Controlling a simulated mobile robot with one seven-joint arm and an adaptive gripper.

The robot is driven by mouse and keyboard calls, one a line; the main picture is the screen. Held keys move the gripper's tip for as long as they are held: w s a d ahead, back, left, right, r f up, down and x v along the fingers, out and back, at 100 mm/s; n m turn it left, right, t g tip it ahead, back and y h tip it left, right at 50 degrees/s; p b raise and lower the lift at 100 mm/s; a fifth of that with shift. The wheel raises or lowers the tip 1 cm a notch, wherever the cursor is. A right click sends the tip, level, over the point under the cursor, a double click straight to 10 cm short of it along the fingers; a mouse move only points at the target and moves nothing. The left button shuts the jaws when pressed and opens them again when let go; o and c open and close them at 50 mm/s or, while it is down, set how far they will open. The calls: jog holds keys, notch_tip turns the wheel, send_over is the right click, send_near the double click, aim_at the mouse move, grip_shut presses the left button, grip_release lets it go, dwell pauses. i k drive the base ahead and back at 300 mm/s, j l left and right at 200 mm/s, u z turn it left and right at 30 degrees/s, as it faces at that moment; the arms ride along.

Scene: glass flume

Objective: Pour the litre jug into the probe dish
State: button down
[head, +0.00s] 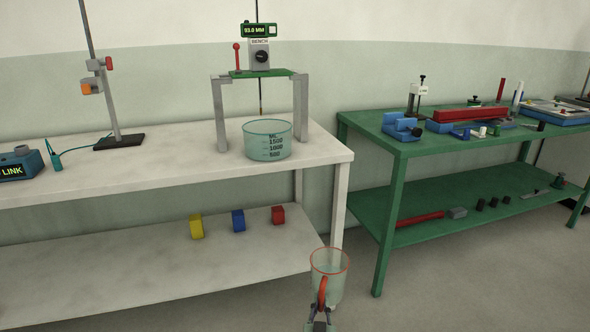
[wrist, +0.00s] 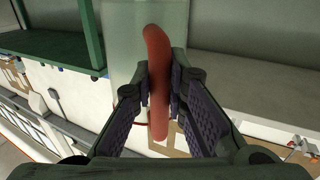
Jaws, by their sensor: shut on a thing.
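The litre jug (head: 329,278) is a clear beaker-like vessel with a red rim and a red handle. My gripper (head: 321,318) is shut on the jug's handle and holds it upright in front of the white bench's right end, lower than the bench top. In the wrist view the red handle (wrist: 158,85) is between my gripper's fingers (wrist: 160,95). How much liquid the jug holds is hard to tell.
The gauge stand (head: 262,73) straddles the dish's back, its thin probe hanging down; its display reads 93.0 MM. A clamp stand (head: 119,140) and a LINK box (head: 18,165) are further left. Coloured blocks (head: 238,221) sit on the lower shelf. A green bench (head: 400,150) with tools stands right.

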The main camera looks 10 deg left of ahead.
aim_at(264, 139)
jog(key=j+z, duration=0.3)
jog(key=i+j+z, duration=0.1)
jog(key=z, duration=0.15)
jog(key=j+z, duration=0.25)
jog(key=j, duration=1.1)
jog(key=j+z, duration=0.15)
jog(key=j, duration=0.5)
jog(key=k+j, duration=0.15)
jog(key=j, duration=0.5)
jog(key=i+j+z, duration=0.05)
